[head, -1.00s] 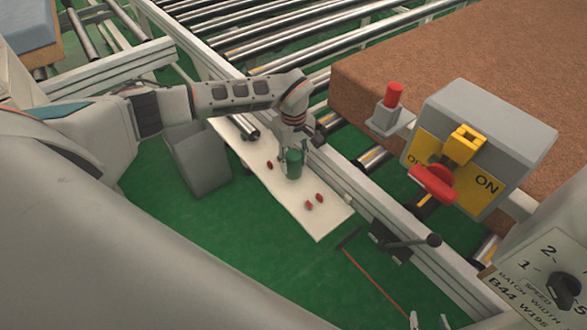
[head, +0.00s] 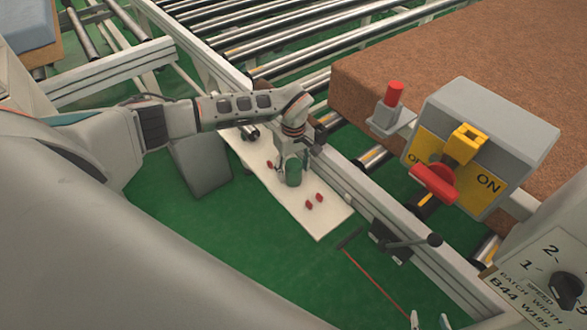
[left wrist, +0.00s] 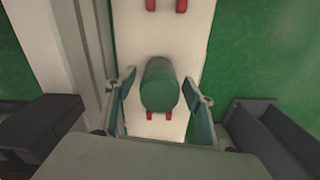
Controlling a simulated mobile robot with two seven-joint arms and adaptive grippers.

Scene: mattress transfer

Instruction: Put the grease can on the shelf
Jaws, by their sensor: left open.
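The grease can (head: 293,173) is a green cylinder over the white shelf (head: 318,222), among small red pegs. It looks upright and seems to stand on the shelf, though its base contact is hard to see. The can also shows in the left wrist view (left wrist: 160,86), with the white shelf (left wrist: 160,35) behind it. My left gripper (head: 296,164) is at the can; in the left wrist view its open fingers (left wrist: 160,98) are on both sides of the can, with gaps visible. Two fingertips of my right gripper (head: 430,321) show apart at the bottom edge, empty.
A conveyor rail (head: 415,231) with a black lever (head: 410,242) runs beside the shelf. A grey switch box (head: 490,130) and a red button (head: 394,94) stand at the right. A grey bin (head: 202,165) is left of the shelf.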

